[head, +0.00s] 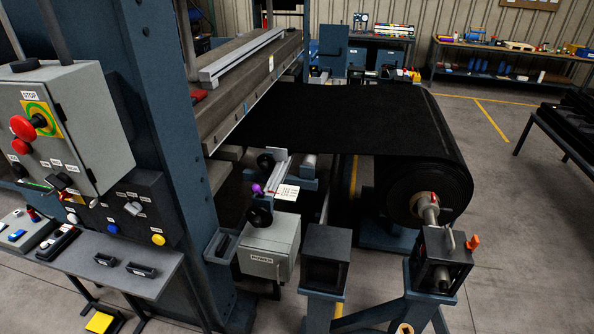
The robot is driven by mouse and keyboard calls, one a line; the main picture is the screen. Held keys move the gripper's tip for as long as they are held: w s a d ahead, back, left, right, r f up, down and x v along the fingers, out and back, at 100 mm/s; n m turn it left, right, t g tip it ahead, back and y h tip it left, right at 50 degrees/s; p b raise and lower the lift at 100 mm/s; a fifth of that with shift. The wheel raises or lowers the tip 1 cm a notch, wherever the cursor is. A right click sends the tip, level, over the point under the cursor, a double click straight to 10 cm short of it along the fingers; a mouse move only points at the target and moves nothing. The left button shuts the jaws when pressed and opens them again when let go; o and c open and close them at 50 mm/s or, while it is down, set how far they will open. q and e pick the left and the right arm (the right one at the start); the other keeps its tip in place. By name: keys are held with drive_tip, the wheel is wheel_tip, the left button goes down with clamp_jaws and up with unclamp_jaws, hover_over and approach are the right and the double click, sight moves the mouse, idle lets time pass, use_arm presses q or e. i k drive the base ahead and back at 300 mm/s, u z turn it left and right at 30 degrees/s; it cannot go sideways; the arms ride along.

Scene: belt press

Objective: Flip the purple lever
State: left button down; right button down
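The purple lever (257,188) shows as a small purple knob near the middle of the head view. It sits at the left end of a bracket with a white label plate (287,192), above a dark round handwheel (259,217) and a grey box marked POWER (268,249). The lever's shaft is too small to make out clearly. Neither of my grippers is in view.
A grey control box with a red STOP button (23,127) stands at left above a desk panel (110,275). A large black belt roll (430,190) is right of the lever. Blue posts and dark blocks (325,258) stand in front. Open floor lies at right.

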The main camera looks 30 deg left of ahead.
sight(255, 188)
drive_tip(key=i, duration=1.15)
drive_tip(key=u, duration=0.65)
